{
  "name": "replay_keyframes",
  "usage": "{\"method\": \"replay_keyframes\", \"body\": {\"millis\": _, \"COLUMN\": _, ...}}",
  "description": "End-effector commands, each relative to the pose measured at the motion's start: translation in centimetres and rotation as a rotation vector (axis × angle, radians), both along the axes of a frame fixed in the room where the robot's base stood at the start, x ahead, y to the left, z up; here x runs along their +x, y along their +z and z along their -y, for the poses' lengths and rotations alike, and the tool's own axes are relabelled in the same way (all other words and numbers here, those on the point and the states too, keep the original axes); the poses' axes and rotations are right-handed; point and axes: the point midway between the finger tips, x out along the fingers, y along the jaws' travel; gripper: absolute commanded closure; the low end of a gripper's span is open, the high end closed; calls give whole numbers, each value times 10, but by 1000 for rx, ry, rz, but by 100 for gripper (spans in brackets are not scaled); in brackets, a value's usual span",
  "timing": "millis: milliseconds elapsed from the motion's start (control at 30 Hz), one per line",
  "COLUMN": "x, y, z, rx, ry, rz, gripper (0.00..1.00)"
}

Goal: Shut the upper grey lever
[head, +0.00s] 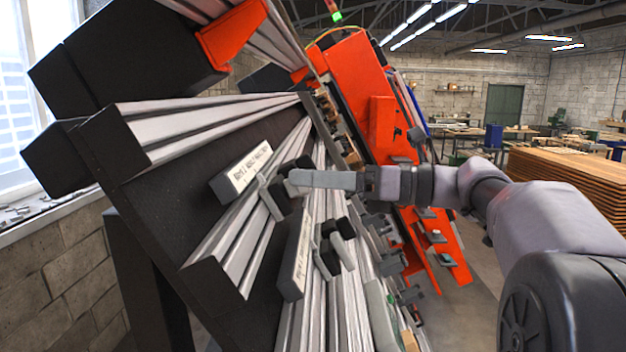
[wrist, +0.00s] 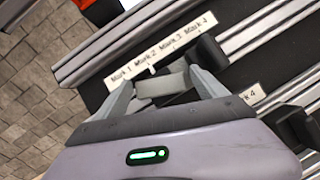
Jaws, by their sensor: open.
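The upper grey lever (head: 271,198) sits on the sloping rail beside the upper Mark label (head: 250,168), with black pieces next to its grey part. My gripper (head: 297,181) reaches in from the right and is at this lever, overlapping it in the head view. In the wrist view, my gripper (wrist: 160,77) is open, its two pale fingers apart on either side of the grey lever piece (wrist: 162,86). A black knob (wrist: 212,51) stands just right of the right finger. Whether a finger touches the lever cannot be told.
A second grey lever (head: 344,252) with black ends lies lower right beside another label (head: 302,250). Its black part shows at the wrist view's right (wrist: 295,127). Metal rails (head: 200,125) run along the black frame. An orange machine (head: 352,85) stands behind.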

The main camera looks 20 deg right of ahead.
Motion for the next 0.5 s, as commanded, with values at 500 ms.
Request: {"method": "replay_keyframes", "body": {"millis": 500, "x": 2, "y": 0, "z": -4, "rx": 0, "ry": 0, "rz": 1, "gripper": 53}}
